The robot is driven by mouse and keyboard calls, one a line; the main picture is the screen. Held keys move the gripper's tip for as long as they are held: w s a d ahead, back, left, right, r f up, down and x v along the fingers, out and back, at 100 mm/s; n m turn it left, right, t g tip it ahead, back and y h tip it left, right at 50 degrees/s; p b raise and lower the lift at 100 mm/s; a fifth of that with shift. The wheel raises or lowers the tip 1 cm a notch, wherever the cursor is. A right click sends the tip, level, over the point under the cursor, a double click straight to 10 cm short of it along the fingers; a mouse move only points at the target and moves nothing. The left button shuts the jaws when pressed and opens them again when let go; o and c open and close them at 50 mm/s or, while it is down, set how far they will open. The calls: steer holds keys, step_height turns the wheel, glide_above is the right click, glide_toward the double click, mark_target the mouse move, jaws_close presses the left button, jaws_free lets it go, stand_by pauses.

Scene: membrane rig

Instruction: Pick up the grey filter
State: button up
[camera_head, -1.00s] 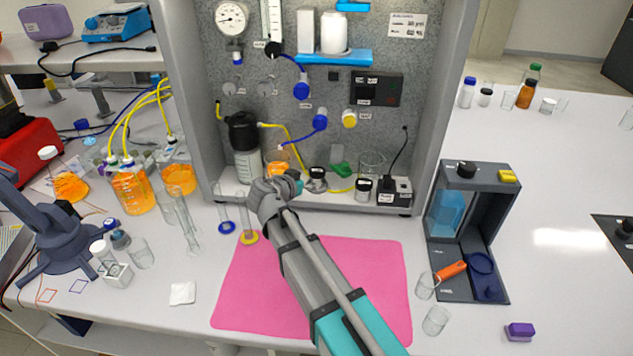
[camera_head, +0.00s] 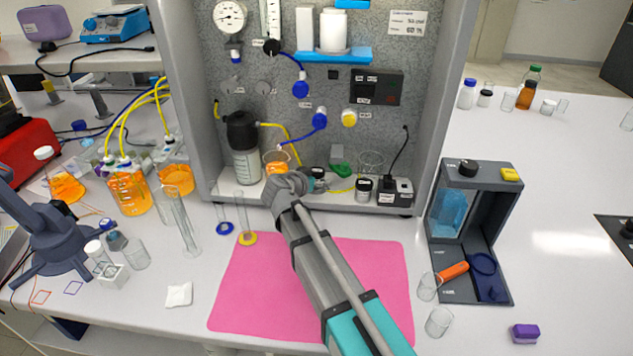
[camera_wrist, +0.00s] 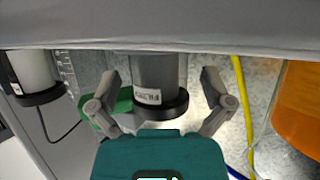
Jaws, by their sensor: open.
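The grey filter (camera_wrist: 157,72) is a grey cylinder with a black collar and a white label, seen in the middle of the wrist view. My gripper (camera_wrist: 160,78) is open, with one finger on each side of the filter. A gap shows on both sides, so the fingers do not visibly grip it. In the head view my gripper (camera_head: 310,184) reaches into the rig's lower bay, and the filter (camera_head: 318,173) is mostly hidden, with only a dark top showing.
An orange-filled beaker (camera_wrist: 300,108) stands close on the wrist view's right, with a yellow tube (camera_wrist: 243,105) between. A green object (camera_wrist: 112,104) and a black-and-white jar (camera_wrist: 35,75) are on the left. A pink mat (camera_head: 250,290) lies below my arm.

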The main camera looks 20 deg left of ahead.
mark_target(316, 170)
stand_by(0.5)
steer(key=c, duration=1.2)
steer(key=shift+r, duration=0.15)
step_height(316, 170, up, 3)
steer(key=p, duration=0.3)
steer(key=s+d+r+p, duration=0.3)
steer(key=s+r+p, duration=0.6)
steer(key=s, duration=0.4)
steer(key=shift+s+d+r+p, duration=0.15)
steer(key=shift+s+r+p, duration=0.2)
steer(key=shift+p, duration=0.2)
